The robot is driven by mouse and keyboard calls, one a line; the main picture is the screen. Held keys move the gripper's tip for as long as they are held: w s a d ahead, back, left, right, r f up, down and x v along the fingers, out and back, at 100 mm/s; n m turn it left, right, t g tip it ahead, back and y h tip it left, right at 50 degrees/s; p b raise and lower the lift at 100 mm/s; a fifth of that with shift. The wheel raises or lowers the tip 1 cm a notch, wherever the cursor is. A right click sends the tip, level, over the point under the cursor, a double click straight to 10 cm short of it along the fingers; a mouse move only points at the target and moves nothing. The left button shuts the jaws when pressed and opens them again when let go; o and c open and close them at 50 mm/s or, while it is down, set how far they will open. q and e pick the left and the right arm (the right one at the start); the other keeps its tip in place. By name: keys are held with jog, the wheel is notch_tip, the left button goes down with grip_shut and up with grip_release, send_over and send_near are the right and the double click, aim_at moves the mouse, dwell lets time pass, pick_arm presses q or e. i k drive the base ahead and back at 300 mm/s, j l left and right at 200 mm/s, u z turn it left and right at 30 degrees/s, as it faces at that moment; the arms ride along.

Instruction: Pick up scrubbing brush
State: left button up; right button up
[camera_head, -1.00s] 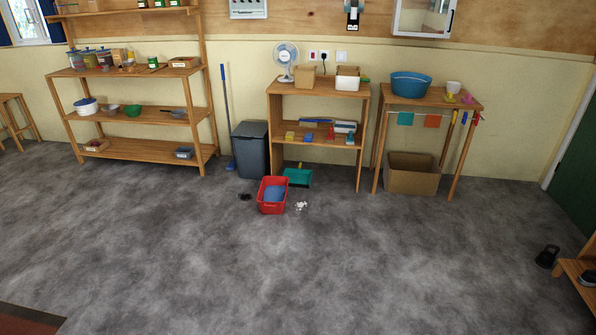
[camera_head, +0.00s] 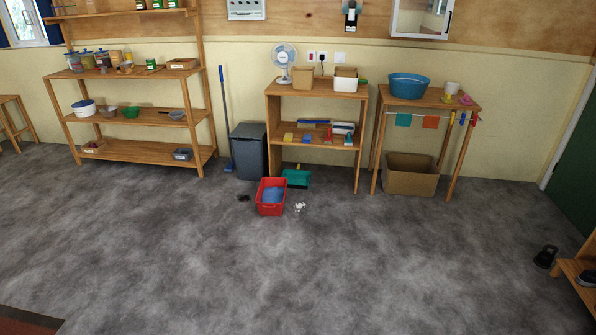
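I cannot pick out the scrubbing brush for certain. Small cleaning items lie on the middle board of the central wooden shelf (camera_head: 314,142). Among them are a yellow block (camera_head: 288,137), a long blue item (camera_head: 314,122) and a red item (camera_head: 328,134); they are too small to tell if one is the brush. A small dark thing (camera_head: 243,198) lies on the floor left of the red bin, and its kind is unclear. Neither of my grippers is in view.
A red bin (camera_head: 270,209) holding something blue, a teal dustpan (camera_head: 296,179) and white scraps (camera_head: 299,207) are on the floor before the shelf. A grey bin (camera_head: 248,158) and a cardboard box (camera_head: 411,181) stand near the wall. The grey floor in front is clear.

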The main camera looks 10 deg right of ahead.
aim_at(329, 138)
jog(key=i+l+z, duration=0.3)
jog(key=i, duration=0.5)
jog(key=i+z, duration=0.3)
jog(key=i, duration=0.5)
